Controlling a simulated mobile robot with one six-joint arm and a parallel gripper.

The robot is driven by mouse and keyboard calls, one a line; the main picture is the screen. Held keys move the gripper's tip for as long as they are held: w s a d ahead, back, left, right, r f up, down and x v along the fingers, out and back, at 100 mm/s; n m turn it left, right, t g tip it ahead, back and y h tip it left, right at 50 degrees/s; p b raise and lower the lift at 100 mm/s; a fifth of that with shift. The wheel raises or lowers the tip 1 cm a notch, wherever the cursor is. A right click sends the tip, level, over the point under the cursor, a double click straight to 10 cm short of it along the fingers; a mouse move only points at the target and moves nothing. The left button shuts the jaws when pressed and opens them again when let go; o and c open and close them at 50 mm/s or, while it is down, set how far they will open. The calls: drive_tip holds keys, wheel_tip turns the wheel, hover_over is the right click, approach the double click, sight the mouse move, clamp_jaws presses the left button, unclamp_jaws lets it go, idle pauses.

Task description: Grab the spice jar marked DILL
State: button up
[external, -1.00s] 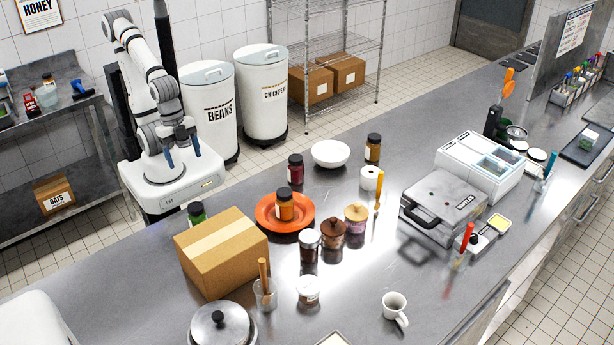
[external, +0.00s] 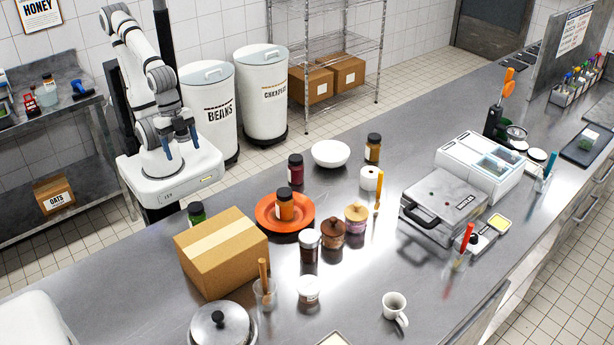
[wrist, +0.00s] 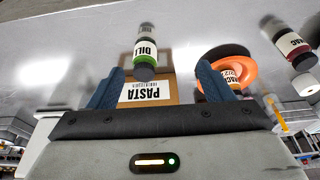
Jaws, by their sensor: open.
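The DILL jar (wrist: 146,50) shows in the wrist view beyond the gap between my fingers, with green contents, a dark lid and a white label whose visible letters read DIL. In the external view a green jar (external: 196,213) stands at the counter's near-robot edge, its lower part hidden behind the cardboard box. My gripper (external: 182,145) is open and empty, above my white base and short of the counter, well apart from the jar. Both blue fingers also show in the wrist view (wrist: 158,88).
The cardboard box (external: 222,255), labelled PASTA in the wrist view, stands close beside the green jar. An orange plate (external: 265,222) holding an orange-brown jar (external: 285,203) is to its right. A dark red jar (external: 296,168) and a white bowl (external: 331,153) stand farther back.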

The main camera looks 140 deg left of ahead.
drive_tip(key=shift+o, duration=0.4)
drive_tip(key=m+g+b, duration=0.2)
drive_tip(key=m+g, duration=0.1)
drive_tip(key=m, duration=0.1)
hover_over(195, 207)
drive_tip(key=f, duration=0.8)
drive_tip(key=shift+s+a+f, duration=0.1)
drive_tip(key=shift+s+a, duration=0.1)
drive_tip(key=shift+a, duration=0.2)
drive_tip(key=shift+w+f, duration=0.15)
drive_tip(key=shift+f, duration=0.1)
drive_tip(key=f, duration=0.2)
drive_tip(key=f+p, duration=0.1)
drive_tip(key=f, duration=0.4)
drive_tip(key=shift+d+f, duration=0.3)
drive_tip(key=shift+d, duration=0.05)
drive_tip(key=c, duration=1.2)
